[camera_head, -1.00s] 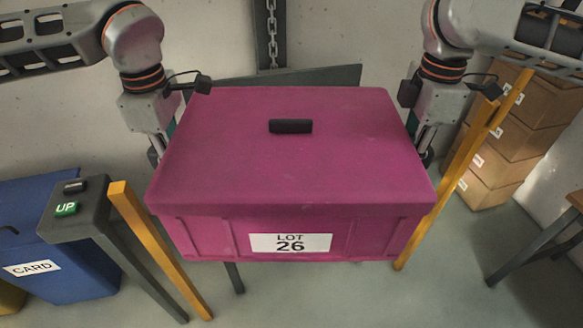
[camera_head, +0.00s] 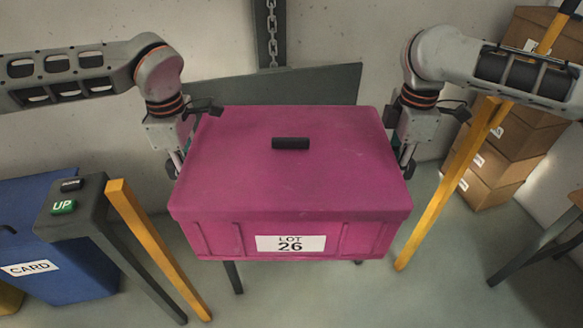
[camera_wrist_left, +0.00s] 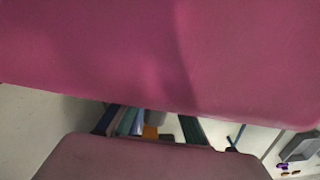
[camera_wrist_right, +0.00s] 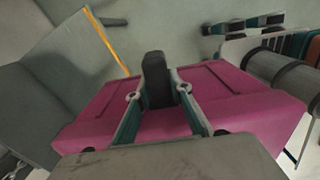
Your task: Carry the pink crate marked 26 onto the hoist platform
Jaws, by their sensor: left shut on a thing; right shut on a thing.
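The pink crate (camera_head: 290,180), with a black lid handle and a "LOT 26" label, is held level between my grippers in the head view. My left gripper (camera_head: 174,163) is shut on its left side and my right gripper (camera_head: 405,163) on its right side. The right wrist view shows the right fingers (camera_wrist_right: 160,95) against the crate (camera_wrist_right: 225,85). The left wrist view is largely filled by the crate (camera_wrist_left: 170,50); its fingertips cannot be made out. Behind the crate is the hoist's grey plate (camera_head: 340,84), below a chain mast (camera_head: 270,35). Any platform surface below is hidden by the crate.
Yellow posts stand left (camera_head: 155,250) and right (camera_head: 450,180) of the crate. A grey post with a green UP button (camera_head: 63,207) and a blue CARD bin (camera_head: 85,275) are at left. Cardboard boxes (camera_head: 500,150) are stacked at right, near a table leg (camera_head: 535,245).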

